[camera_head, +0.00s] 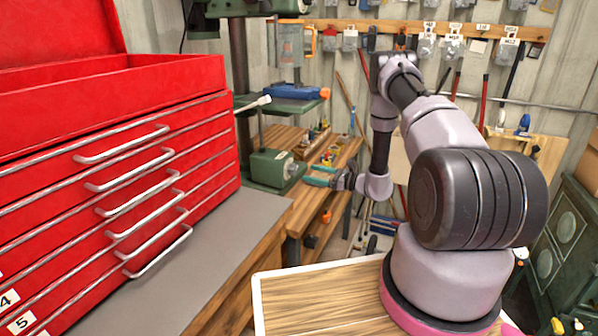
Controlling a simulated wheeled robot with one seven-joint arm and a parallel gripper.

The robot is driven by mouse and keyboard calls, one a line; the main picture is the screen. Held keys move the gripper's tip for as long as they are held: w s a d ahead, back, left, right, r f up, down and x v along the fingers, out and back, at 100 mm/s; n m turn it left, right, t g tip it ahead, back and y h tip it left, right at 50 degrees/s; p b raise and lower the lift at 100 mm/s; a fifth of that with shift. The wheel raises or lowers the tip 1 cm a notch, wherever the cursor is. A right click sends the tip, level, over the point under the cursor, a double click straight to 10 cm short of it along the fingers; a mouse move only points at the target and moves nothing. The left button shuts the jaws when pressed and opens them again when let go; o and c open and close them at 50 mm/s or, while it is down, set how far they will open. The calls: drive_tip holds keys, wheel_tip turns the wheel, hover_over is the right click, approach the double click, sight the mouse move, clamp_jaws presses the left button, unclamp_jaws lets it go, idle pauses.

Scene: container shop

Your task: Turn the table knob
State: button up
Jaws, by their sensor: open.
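A green drill press stands on the wooden bench behind the red tool chest. Its work table (284,105) shows on the column, with a light-coloured lever (253,104) sticking out beside it. A green box-shaped part (268,168) of the press sits lower, with a small round pale knob (288,166) on its right side. I cannot tell for sure which part is the table knob. My gripper (311,175) has teal fingers pointing left, just right of the round knob. It is open and seems empty, with a small gap to the knob; the exact depth is unclear.
The red tool chest (110,200) with several drawers fills the left on a grey bench top (190,265). A blue tool with an orange tip (297,92) lies on the work table. Small items stand on the bench behind my gripper. A dark green cabinet (560,240) is at right.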

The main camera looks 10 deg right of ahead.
sight(296, 170)
drive_tip(key=x, duration=0.6)
clamp_jaws()
